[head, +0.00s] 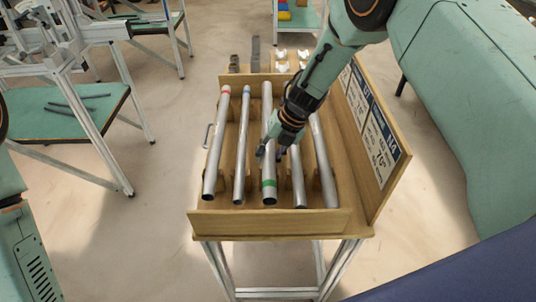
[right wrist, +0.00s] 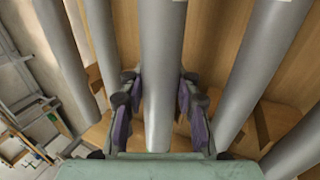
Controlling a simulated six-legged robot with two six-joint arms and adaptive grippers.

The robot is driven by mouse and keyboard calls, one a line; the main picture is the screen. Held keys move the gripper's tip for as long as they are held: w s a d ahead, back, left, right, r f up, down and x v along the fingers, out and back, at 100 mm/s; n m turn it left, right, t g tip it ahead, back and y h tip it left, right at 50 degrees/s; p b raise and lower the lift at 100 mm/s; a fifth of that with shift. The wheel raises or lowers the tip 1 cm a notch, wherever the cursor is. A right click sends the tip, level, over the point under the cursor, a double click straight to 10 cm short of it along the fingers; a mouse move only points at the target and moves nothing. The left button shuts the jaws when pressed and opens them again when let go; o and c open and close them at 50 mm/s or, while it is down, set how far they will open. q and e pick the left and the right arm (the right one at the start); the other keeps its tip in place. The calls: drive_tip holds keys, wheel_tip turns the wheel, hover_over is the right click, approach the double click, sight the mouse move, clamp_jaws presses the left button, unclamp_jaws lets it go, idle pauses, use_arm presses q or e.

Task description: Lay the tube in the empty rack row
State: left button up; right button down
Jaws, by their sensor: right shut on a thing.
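The wooden rack (head: 270,222) holds several grey metal tubes lying side by side lengthwise. The tube with a green band (head: 267,130) is in the middle, its banded end toward the near edge. My right gripper (head: 270,152) reaches down from the upper right and is shut on this tube. In the right wrist view, the purple-padded fingers (right wrist: 160,110) stand on both sides of the held tube (right wrist: 162,50). It lies in line with the middle row; I cannot tell whether it touches the supports. My left gripper is not in view.
A red-banded tube (head: 216,145) and a blue-banded tube (head: 242,145) lie left of the held tube. Two more tubes lie to its right, one of them (head: 322,165) beside the tall labelled side board (head: 370,130). Small white parts (head: 281,54) sit behind the rack.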

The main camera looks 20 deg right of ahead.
drive_tip(key=shift+f, duration=0.35)
idle(0.3)
drive_tip(key=c, duration=0.9)
unclamp_jaws()
drive_tip(key=v, duration=1.2)
drive_tip(key=shift+s, duration=0.2)
